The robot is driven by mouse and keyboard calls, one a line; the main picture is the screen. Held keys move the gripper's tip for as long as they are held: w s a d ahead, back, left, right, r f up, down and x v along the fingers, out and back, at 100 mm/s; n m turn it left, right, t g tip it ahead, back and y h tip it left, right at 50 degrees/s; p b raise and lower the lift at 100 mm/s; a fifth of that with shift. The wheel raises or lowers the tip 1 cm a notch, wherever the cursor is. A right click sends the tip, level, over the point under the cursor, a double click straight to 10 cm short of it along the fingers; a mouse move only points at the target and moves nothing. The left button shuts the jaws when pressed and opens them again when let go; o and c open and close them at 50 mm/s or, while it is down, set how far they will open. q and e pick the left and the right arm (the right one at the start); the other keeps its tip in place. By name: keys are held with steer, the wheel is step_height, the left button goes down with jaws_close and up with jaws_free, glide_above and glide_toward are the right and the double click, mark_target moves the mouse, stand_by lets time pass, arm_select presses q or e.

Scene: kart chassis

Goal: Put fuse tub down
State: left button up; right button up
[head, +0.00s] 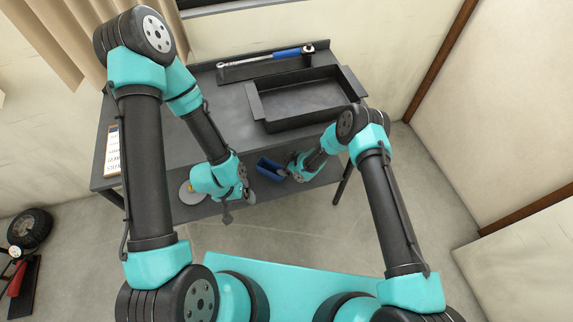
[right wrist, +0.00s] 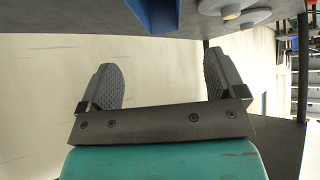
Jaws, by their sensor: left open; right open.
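The blue fuse tub (head: 270,168) stands on the lower shelf of the dark bench, near its front edge. My right gripper (head: 289,173) is just to the right of it in the head view. In the right wrist view the fingers (right wrist: 160,85) are spread and empty, and the tub (right wrist: 156,12) lies beyond the fingertips, with only part of it in frame. My left gripper (head: 236,210) is open and empty, in front of the bench's left half.
The bench top (head: 220,115) carries a large dark tray (head: 305,115) and a blue-handled torque wrench (head: 285,54). Grey discs (head: 188,193) lie on the shelf left of the tub. A wheel (head: 29,229) is at far left.

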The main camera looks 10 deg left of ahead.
stand_by(0.5)
steer(key=s+d+r+m+h, duration=0.1)
steer(key=s+d+r+m, duration=0.35)
steer(key=d, duration=0.45)
steer(key=s+d+r+m+h, duration=0.1)
steer(key=s+d+r+m, duration=0.25)
steer(key=s+d, duration=0.4)
steer(key=s+d+r+m+h, duration=0.2)
steer(key=s+d+r+m, duration=0.25)
steer(key=d, duration=0.55)
steer(key=s+d+r+m+g, duration=0.2)
steer(key=s+d+r, duration=0.4)
steer(key=s, duration=0.5)
steer(key=shift+s+d+m+h, duration=0.2)
steer(key=shift+m+h, duration=0.2)
steer(key=shift+m, duration=0.35)
